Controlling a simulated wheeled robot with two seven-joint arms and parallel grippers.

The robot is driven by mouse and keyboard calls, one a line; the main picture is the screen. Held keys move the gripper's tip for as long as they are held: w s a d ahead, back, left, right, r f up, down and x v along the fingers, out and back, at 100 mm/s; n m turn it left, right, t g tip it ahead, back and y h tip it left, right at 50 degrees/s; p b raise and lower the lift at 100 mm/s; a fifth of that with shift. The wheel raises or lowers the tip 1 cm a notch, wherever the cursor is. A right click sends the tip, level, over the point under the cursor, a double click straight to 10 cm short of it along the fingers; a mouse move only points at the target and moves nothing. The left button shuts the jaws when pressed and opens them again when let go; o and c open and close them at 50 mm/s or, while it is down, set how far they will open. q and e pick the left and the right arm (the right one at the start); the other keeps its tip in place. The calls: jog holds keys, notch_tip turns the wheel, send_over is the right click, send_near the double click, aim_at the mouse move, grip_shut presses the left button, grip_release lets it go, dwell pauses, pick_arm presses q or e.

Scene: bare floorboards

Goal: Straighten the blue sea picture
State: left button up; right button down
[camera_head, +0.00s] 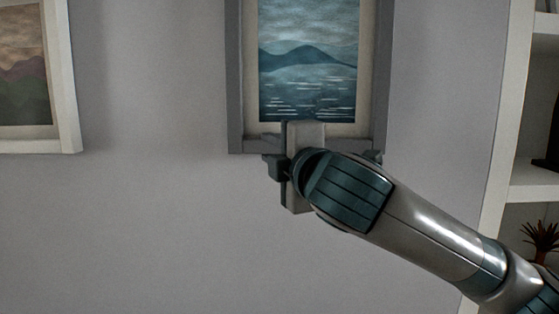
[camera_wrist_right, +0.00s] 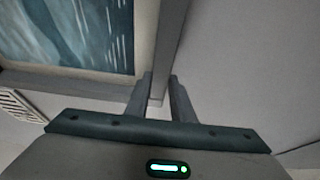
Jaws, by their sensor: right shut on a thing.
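The blue sea picture (camera_head: 308,62) hangs on the wall in the upper middle of the head view, in a grey frame (camera_head: 236,110) with a pale mount. Its lower edge looks about level; its top is cut off. My right gripper (camera_head: 304,142) is at the frame's lower rail and hides part of it. In the right wrist view the picture (camera_wrist_right: 85,30) appears turned sideways, and my right gripper's fingers (camera_wrist_right: 163,98) are on both sides of a frame rail (camera_wrist_right: 170,40), shut on it near a corner. My left gripper is not in view.
Another picture (camera_head: 22,70) in a white frame hangs at the left. A white shelf unit (camera_head: 500,140) stands at the right, with a spiky reddish plant (camera_head: 541,238) on it. The wall below the pictures is bare. A white slatted thing (camera_wrist_right: 18,105) shows in the wrist view.

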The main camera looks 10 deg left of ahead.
jog(key=c, duration=1.5)
grip_release()
jog(key=shift+s+d, duration=0.25)
jog(key=shift+s, duration=0.15)
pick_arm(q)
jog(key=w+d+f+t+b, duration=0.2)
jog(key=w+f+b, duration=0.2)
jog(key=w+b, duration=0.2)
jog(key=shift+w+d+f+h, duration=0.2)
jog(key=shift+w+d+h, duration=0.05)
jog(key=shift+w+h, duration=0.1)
pick_arm(e)
jog(key=v, duration=1.6)
jog(key=shift+s+d, duration=0.2)
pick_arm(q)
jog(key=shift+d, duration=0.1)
